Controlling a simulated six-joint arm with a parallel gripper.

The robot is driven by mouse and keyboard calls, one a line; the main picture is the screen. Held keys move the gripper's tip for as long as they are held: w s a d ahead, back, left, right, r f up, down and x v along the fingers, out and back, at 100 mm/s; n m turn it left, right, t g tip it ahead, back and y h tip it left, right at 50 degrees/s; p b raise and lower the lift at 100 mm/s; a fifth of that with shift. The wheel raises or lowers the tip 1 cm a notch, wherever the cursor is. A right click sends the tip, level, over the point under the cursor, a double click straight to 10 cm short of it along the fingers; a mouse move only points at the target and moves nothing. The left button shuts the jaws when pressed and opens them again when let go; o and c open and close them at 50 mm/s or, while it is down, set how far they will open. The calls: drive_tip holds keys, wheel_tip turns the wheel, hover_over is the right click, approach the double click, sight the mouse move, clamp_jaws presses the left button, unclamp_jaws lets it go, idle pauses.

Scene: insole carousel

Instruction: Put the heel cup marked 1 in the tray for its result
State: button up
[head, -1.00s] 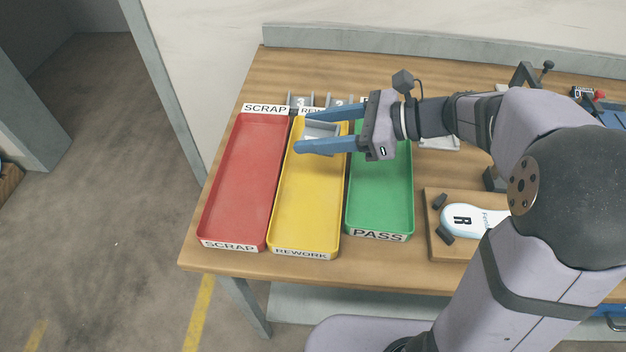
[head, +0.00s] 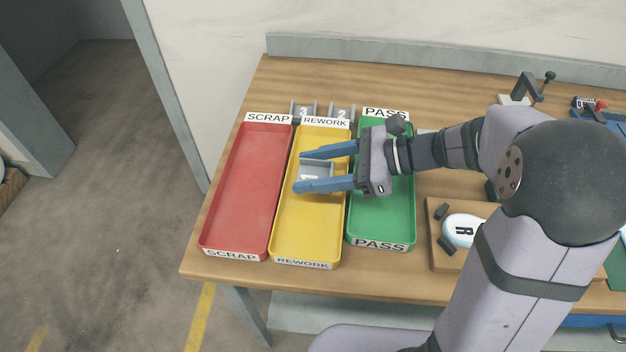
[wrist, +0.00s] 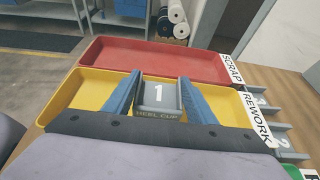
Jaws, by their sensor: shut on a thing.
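The grey heel cup marked 1 (wrist: 158,96) is between my gripper's blue fingers in the wrist view, with its number facing up. It also shows in the head view (head: 316,171). My gripper (head: 310,171) is shut on it, over the middle of the yellow REWORK tray (head: 308,226). I cannot tell whether the cup touches the tray floor. The red SCRAP tray (head: 247,190) is to the left and the green PASS tray (head: 380,215) to the right, partly hidden by my gripper.
Holders marked 3 (head: 304,110) and 2 (head: 342,112) stand behind the trays. A wooden board with an insole marked R (head: 461,231) lies to the right. The red tray and the front of the yellow tray are empty.

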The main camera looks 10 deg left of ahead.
drive_tip(key=shift+f, duration=1.85)
drive_tip(key=shift+f, duration=0.2)
drive_tip(key=o, duration=1)
drive_tip(key=shift+o, duration=0.2)
drive_tip(key=shift+r, duration=0.15)
drive_tip(key=shift+r, duration=0.2)
drive_tip(key=b+v, duration=0.1)
drive_tip(key=v, duration=1.1)
drive_tip(key=shift+b, duration=0.35)
